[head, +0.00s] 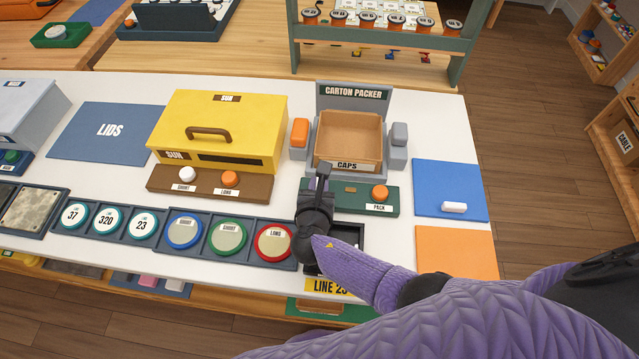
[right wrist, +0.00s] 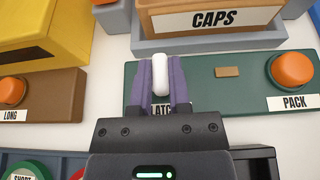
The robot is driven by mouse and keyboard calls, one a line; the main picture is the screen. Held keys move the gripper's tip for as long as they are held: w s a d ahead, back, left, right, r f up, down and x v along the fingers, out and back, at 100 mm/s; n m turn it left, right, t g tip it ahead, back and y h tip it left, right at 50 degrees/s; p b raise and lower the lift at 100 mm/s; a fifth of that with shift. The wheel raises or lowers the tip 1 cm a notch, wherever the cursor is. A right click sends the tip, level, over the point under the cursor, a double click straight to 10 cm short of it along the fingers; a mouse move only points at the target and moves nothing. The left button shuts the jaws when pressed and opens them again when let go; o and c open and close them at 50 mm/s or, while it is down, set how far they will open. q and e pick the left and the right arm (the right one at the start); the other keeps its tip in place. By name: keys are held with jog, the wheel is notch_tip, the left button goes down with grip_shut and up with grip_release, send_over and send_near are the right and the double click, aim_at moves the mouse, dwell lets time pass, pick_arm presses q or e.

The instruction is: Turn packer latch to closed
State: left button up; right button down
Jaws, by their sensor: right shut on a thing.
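The carton packer (head: 353,92) stands at the back of the white table with an open tan tray labelled CAPS (head: 347,163). In front of it is a green control panel (head: 350,203) with an orange PACK button (head: 379,193). In the right wrist view, the white latch lever (right wrist: 159,72) stands upright at the panel's left end, over a partly covered LATCH label (right wrist: 161,109). My right gripper (head: 323,172) is shut on the lever, with a purple finger on each side. The gripper hides the lever in the head view. My left gripper is out of view.
The yellow SUN box (head: 225,120) and its brown panel (head: 207,186) stand to the left. A row of round lids and dials runs along the front. Blue (head: 449,180) and orange (head: 455,250) mats lie right, a white piece (head: 454,207) on the blue one.

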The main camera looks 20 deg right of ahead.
jog(key=shift+h, duration=0.3)
jog(key=c, duration=0.6)
grip_release()
jog(key=shift+r, duration=0.1)
jog(key=p+v, duration=0.4)
jog(key=v, duration=0.5)
jog(key=shift+s+a+r, duration=0.15)
jog(key=shift+s+r, duration=0.05)
jog(key=shift+s, duration=0.1)
